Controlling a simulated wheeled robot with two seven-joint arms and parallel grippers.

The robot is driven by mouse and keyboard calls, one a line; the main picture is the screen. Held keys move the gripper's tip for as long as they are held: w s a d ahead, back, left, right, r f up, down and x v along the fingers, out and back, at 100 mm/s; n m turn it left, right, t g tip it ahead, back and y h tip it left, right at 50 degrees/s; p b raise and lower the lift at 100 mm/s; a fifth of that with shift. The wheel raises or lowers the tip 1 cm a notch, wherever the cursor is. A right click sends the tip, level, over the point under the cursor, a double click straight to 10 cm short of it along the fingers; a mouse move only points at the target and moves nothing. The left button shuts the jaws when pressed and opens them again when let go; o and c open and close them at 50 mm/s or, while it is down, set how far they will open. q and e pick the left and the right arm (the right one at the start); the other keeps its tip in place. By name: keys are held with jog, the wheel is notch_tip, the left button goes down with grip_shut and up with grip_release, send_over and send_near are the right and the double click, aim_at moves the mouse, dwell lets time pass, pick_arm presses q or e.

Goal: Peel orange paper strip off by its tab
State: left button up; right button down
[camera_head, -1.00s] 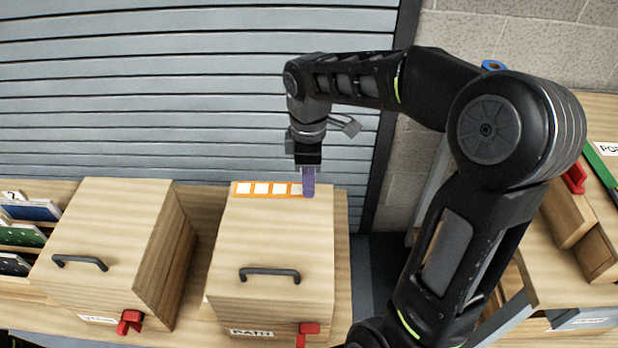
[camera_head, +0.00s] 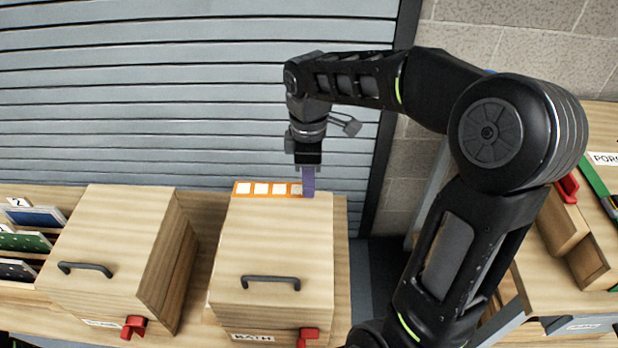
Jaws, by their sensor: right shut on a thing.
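The orange paper strip (camera_head: 248,188) with several white squares lies along the back edge of the top of the wooden box labelled BATH (camera_head: 272,232). My right gripper (camera_head: 308,183) points down at the strip's right end and is shut there. A purple upright piece shows at its fingertips. The tab is hidden at the fingers, and the visible strip lies flat. My left gripper is not in view.
The BATH box has a black handle (camera_head: 270,283) and a red latch (camera_head: 309,335). A similar wooden box (camera_head: 110,225) stands to the left, with a rack of panels (camera_head: 38,217) beyond it. A grey slatted shutter (camera_head: 180,100) rises behind. Wooden bins (camera_head: 565,222) stand at right.

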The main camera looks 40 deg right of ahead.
jog(key=shift+r+p, duration=0.8)
jog(key=shift+r, duration=0.3)
jog(key=shift+f, duration=0.15)
